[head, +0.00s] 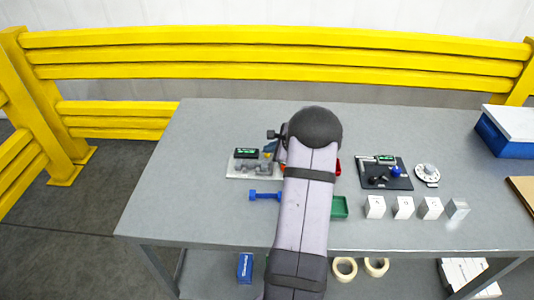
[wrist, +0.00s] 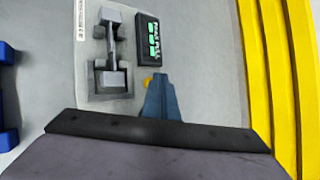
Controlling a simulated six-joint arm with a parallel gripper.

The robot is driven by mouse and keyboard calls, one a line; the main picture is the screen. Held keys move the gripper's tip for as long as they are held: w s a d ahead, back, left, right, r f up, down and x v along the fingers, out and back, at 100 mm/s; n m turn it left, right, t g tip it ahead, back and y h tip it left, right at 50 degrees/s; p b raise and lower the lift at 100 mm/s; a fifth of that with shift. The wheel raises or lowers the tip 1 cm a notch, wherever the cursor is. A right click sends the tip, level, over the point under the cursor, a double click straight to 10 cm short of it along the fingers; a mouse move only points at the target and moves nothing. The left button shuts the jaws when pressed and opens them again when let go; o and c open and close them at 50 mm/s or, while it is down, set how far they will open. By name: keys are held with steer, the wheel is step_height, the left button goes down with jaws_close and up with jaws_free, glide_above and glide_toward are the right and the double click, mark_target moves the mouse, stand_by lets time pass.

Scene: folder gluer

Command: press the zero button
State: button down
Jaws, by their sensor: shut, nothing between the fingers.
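A light plate (head: 236,174) at the left of the table bears a grey measuring device (head: 252,168) and a black display box (head: 246,153) with green readouts. In the wrist view the display box (wrist: 147,39) stands beside the grey device (wrist: 112,45). A small yellow-orange part (wrist: 147,82) shows near the lower end of the box, partly hidden by my fingertips; I cannot tell whether it is the zero button. My gripper (wrist: 158,78) is shut and empty, its blue fingers right at that part. Contact cannot be told. My arm hides part of this area in the head view.
A black plate (head: 400,183) with a second display and blue knob lies right of my arm, next to a white dial (head: 427,172). Yellow rails (head: 270,56) stand behind.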

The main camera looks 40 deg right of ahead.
mark_target(269, 158)
steer(key=shift+r+p, duration=0.6)
steer(key=shift+r, duration=0.25)
steer(key=shift+r, duration=0.1)
steer(key=shift+r+p, duration=1.8)
steer(key=shift+r, duration=0.6)
